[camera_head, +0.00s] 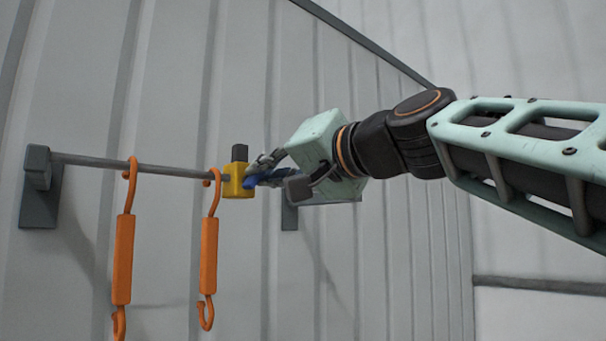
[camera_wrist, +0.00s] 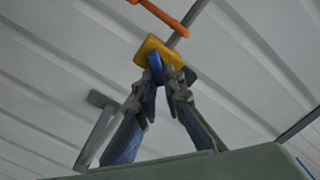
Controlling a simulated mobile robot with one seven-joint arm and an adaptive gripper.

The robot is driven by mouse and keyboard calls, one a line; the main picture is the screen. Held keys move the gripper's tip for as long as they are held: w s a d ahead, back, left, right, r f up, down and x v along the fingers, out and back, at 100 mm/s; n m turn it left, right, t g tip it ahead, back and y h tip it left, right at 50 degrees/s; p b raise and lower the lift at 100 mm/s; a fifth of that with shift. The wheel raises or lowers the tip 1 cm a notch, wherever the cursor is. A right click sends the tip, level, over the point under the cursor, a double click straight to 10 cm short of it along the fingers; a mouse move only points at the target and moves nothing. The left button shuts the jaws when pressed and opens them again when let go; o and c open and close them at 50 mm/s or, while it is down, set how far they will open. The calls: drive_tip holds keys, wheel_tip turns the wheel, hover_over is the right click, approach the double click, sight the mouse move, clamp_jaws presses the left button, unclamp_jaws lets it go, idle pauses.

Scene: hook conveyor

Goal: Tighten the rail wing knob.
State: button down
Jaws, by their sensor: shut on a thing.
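The yellow rail clamp block (camera_head: 236,181) sits on the grey rail, with a dark grey piece (camera_head: 240,153) standing up from its top. The blue wing knob (camera_head: 262,179) is on the block's right side. My gripper (camera_head: 264,170) reaches in from the right and is shut on the wing knob. In the wrist view, the fingers (camera_wrist: 164,86) close around the blue knob (camera_wrist: 155,68) right in front of the yellow block (camera_wrist: 158,49). The fingers hide part of the knob, so its exact wing angle cannot be told.
The grey rail (camera_head: 165,169) runs from a wall bracket (camera_head: 40,187) at the left; another bracket (camera_head: 289,214) shows behind my gripper. Two orange hooks (camera_head: 123,258) (camera_head: 208,255) hang from the rail left of the block. The ribbed wall is close behind.

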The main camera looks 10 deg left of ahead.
drive_tip(key=shift+w+d+f+m+p, duration=0.1)
drive_tip(key=shift+f+m+p, duration=0.2)
drive_tip(key=shift+m, duration=2.05)
drive_tip(key=shift+w+f+m+p, duration=0.1)
drive_tip(key=shift+f+m+p, duration=0.15)
drive_tip(key=shift+m, duration=2.05)
drive_tip(key=shift+d+f+m+p, duration=0.1)
drive_tip(key=shift+f+m+p, duration=0.2)
drive_tip(key=shift+m, duration=2.05)
drive_tip(key=shift+a, duration=0.1)
drive_tip(key=c, duration=2)
unclamp_jaws()
drive_tip(key=shift+c, duration=0.2)
drive_tip(key=v, duration=1.2)
